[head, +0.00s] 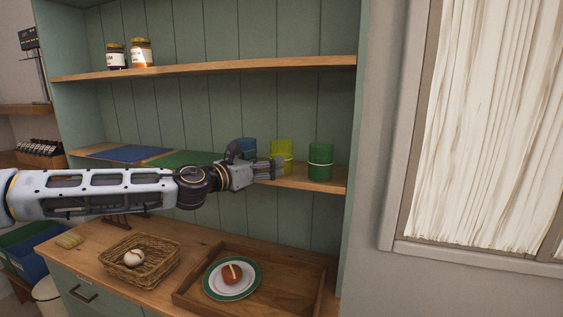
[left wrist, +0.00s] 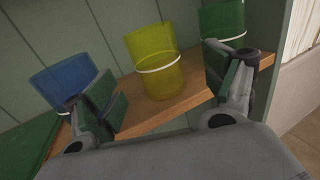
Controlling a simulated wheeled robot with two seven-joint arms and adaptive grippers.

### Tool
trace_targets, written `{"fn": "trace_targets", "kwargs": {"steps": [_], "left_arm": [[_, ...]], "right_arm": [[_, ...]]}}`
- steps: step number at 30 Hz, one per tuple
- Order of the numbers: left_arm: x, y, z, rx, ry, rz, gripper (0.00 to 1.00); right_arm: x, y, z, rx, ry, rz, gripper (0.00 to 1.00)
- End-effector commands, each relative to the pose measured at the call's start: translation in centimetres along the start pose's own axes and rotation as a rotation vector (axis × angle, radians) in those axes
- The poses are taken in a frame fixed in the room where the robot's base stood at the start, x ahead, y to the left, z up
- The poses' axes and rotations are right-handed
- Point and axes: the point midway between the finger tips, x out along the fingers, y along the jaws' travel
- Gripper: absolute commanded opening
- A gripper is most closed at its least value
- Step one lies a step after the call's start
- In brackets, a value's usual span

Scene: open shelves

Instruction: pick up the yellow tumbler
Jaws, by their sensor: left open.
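The yellow tumbler (head: 284,150) stands upright on the middle shelf (head: 330,184), between a blue tumbler (head: 246,146) on its left and a green tumbler (head: 320,162) on its right. In the head view my left gripper (head: 279,168) is in front of the yellow tumbler and hides its lower part. In the left wrist view the yellow tumbler (left wrist: 154,62), with a pale band, stands ahead between the two open fingers of my left gripper (left wrist: 168,98). The fingers do not close on it. My right gripper is not in view.
In the left wrist view the blue tumbler (left wrist: 64,82) is close beside the left finger, and the green tumbler (left wrist: 222,22) is behind the right finger. Two jars (head: 128,54) stand on the upper shelf. Below are a wicker basket (head: 118,274) and a wooden tray (head: 300,296) with a plate.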

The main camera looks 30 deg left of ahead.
Motion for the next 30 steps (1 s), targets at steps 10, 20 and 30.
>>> {"fn": "trace_targets", "kwargs": {"steps": [10, 20, 30], "left_arm": [[1.8, -0.1, 0.0, -0.002, 0.002, -0.003, 0.84], [2.9, 0.0, 0.0, 0.000, 0.001, 0.000, 0.84], [3.0, 0.0, 0.0, 0.000, 0.000, 0.000, 0.84]], "right_arm": [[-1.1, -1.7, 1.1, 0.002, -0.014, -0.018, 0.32], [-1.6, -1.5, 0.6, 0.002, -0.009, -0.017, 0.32], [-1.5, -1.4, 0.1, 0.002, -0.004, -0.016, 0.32]]}}
